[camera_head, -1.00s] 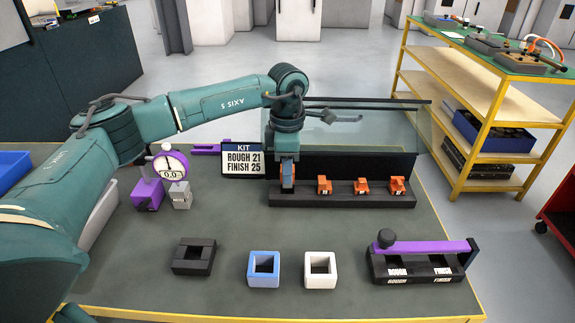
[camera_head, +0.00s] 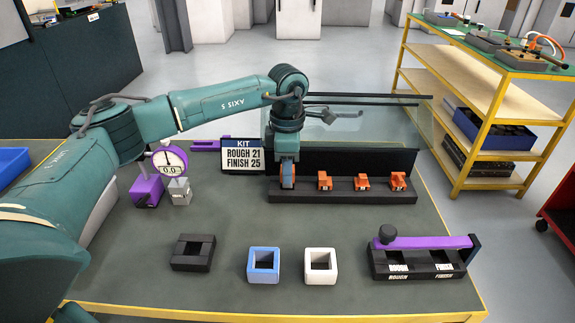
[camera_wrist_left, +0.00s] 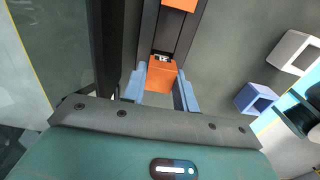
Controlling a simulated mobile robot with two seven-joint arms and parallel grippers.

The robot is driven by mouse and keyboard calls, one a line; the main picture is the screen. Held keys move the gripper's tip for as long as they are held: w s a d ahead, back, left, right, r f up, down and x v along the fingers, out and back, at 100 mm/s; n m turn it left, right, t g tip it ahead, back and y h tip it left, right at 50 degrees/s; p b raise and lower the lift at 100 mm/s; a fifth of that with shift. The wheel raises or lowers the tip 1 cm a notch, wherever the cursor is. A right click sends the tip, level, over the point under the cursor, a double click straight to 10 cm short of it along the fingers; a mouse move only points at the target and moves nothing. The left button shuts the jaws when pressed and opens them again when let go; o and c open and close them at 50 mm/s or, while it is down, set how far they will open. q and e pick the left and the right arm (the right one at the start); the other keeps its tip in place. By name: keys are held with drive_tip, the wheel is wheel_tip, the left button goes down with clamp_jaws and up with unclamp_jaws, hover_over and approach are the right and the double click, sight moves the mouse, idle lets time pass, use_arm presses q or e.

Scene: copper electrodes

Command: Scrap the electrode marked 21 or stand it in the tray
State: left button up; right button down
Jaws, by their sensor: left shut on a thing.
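My left gripper (camera_head: 287,187) points down at the left end of a dark rack (camera_head: 345,197). It is shut on an orange electrode (camera_wrist_left: 160,78), which sits between the blue fingers in the left wrist view. Three more orange electrodes stand in the rack to the right: one (camera_head: 325,182), a second (camera_head: 362,184) and a third (camera_head: 397,182). A black tray (camera_head: 417,273) marked ROUGH and FINISH, with a purple bar across its back, stands at the front right. My right gripper is out of view.
A sign (camera_head: 242,157) reads KIT, ROUGH 21, FINISH 25. A dial gauge (camera_head: 170,160) stands left of it. Black (camera_head: 193,253), blue (camera_head: 263,279) and white (camera_head: 320,279) hollow blocks line the front. A clear panel rises behind the rack. A blue bin (camera_head: 12,163) is at far left.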

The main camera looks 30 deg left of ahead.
use_arm(q)
drive_tip(key=shift+f+b, duration=0.6)
drive_tip(key=shift+f, duration=0.35)
drive_tip(key=o, duration=1.1)
drive_tip(key=shift+c, duration=0.2)
wheel_tip(320, 180, up, 13)
drive_tip(key=shift+r, duration=0.15)
